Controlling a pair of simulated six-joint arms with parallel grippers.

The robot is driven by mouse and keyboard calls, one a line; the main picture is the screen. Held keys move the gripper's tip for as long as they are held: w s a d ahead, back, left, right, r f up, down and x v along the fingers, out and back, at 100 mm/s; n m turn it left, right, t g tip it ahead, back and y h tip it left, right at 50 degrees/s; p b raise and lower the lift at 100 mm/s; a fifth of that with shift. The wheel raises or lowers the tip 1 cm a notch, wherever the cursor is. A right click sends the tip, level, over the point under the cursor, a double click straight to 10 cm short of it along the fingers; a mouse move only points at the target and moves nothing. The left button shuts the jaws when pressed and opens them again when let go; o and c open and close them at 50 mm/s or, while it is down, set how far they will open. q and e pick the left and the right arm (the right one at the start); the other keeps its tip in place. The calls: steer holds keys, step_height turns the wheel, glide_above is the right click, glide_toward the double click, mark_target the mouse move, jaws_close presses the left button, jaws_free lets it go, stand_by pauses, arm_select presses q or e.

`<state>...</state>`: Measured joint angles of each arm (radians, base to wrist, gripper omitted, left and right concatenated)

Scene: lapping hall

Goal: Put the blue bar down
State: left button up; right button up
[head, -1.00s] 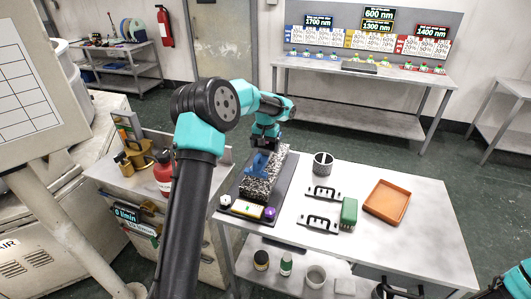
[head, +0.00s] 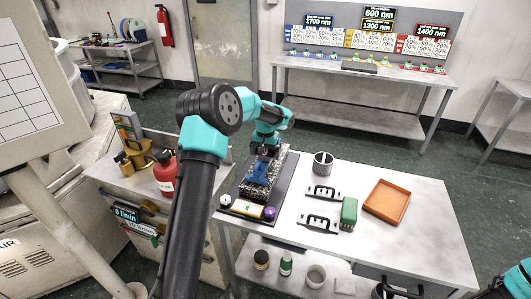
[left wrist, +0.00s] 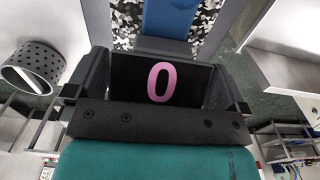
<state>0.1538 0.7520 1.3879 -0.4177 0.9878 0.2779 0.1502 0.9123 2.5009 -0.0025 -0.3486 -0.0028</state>
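The blue bar (head: 258,169) is at the speckled black-and-white block (head: 249,190), below my left gripper (head: 265,150). I cannot tell whether its underside touches the block. In the left wrist view the blue bar (left wrist: 168,18) shows at the top, over the speckles. The dark fingers of my left gripper (left wrist: 162,80) stand apart there, with a black face bearing a pink 0 between them. Whether they press on anything is unclear. My right gripper is not seen; only a piece of my right arm shows at the lower right corner.
The block sits on a dark tray (head: 284,182) on the grey table (head: 430,240). To the right are a grey perforated cup (head: 323,163), two black-handled plates, a green block (head: 349,211) and an orange tray (head: 386,201). A red bottle (head: 165,175) stands to the left.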

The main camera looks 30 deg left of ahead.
arm_select(q)
steer(key=shift+r, duration=0.15)
step_height(320, 180, up, 12)
stand_by(0.6)
stand_by(0.5)
